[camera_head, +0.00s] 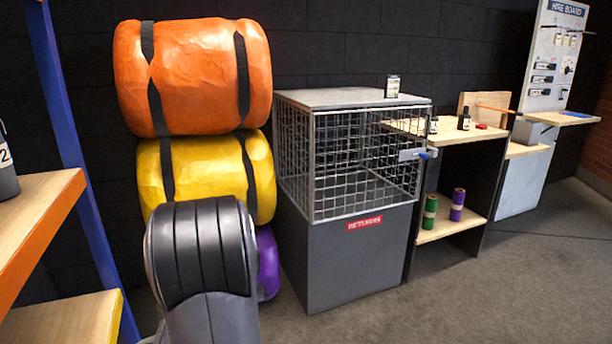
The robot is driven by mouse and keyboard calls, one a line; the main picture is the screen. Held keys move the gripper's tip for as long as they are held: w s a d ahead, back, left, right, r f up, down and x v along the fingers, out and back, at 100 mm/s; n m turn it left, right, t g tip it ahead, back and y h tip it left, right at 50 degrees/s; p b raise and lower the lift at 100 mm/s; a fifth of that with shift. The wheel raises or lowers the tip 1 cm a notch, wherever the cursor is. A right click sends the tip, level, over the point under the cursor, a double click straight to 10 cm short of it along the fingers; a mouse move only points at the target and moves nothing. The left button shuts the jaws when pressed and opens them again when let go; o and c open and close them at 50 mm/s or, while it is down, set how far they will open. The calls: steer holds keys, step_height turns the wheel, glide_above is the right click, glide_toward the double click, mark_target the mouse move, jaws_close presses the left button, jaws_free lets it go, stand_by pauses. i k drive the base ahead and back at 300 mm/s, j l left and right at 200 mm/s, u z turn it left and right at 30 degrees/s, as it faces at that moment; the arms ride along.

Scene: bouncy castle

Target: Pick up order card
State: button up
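No card that I can clearly make out as the order card shows in the head view. The hire board (552,58) stands upright at the far right, with small dark labelled pieces and hooks on it, too small to read. A small dark and white item (392,86) stands on top of the returns cage; I cannot tell what it is. Part of my arm shows at the bottom, left of centre, in front of the rolled bundles. My gripper is out of view.
The grey returns cage (346,258) stands mid-view. Orange (195,75) and yellow (215,172) rolls are stacked left of it. A wooden bench (462,135) holds small bottles, with green (430,211) and purple (457,204) spools below. Shelves (38,215) edge the left. Floor is clear at lower right.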

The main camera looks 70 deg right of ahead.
mark_target(391, 82)
steer(key=z, duration=2.85)
